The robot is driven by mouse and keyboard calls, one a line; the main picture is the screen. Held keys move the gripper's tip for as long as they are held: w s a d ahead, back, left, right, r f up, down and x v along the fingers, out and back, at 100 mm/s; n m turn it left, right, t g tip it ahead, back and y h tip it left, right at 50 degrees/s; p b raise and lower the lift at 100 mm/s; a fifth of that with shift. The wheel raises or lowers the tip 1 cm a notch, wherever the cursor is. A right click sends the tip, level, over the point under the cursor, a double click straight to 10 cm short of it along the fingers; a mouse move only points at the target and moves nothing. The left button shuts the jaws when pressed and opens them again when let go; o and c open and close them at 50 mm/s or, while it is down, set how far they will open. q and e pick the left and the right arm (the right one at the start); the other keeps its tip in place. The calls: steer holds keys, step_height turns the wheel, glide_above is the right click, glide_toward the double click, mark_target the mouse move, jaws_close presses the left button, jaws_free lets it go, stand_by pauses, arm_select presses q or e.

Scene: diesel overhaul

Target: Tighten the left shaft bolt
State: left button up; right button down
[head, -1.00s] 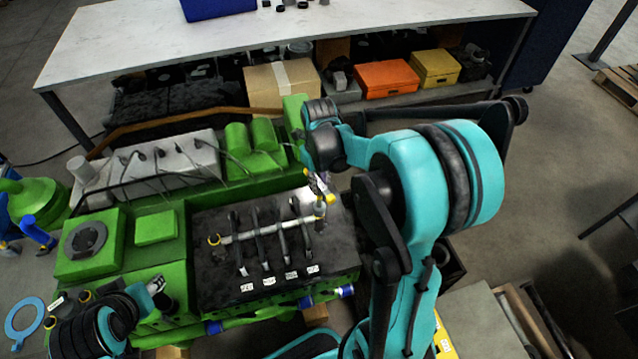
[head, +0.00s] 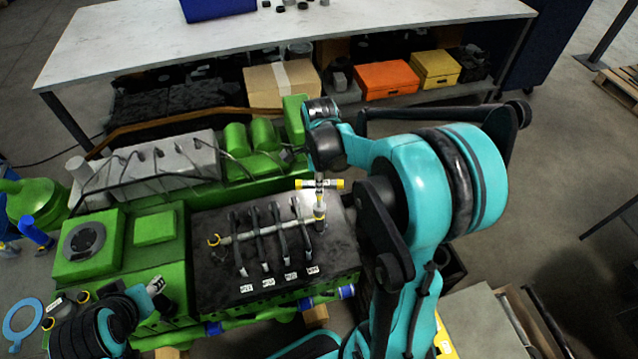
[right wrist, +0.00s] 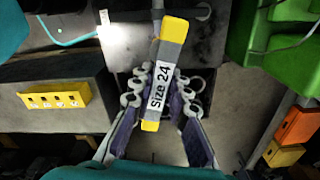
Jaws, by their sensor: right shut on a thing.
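A tool with a white "Size 24" label and yellow ends (head: 320,184) is in my right gripper (head: 319,172). In the right wrist view the fingers (right wrist: 160,88) are shut on the handle of this tool (right wrist: 172,32). In the head view its handle lies crosswise over the right end of a pale shaft (head: 268,229) on the dark engine block (head: 215,276). The bolt under the tool is hidden, so I cannot tell its seating.
The green engine (head: 150,262) fills the lower left. Behind it stands a white-topped table (head: 300,28) with a cardboard box (head: 282,82), an orange box (head: 388,78) and a yellow box (head: 435,69) on its lower shelf. Open floor (head: 555,170) lies to the right.

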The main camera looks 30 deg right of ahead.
steer(key=n, duration=2.1)
steer(key=shift+b, duration=0.3)
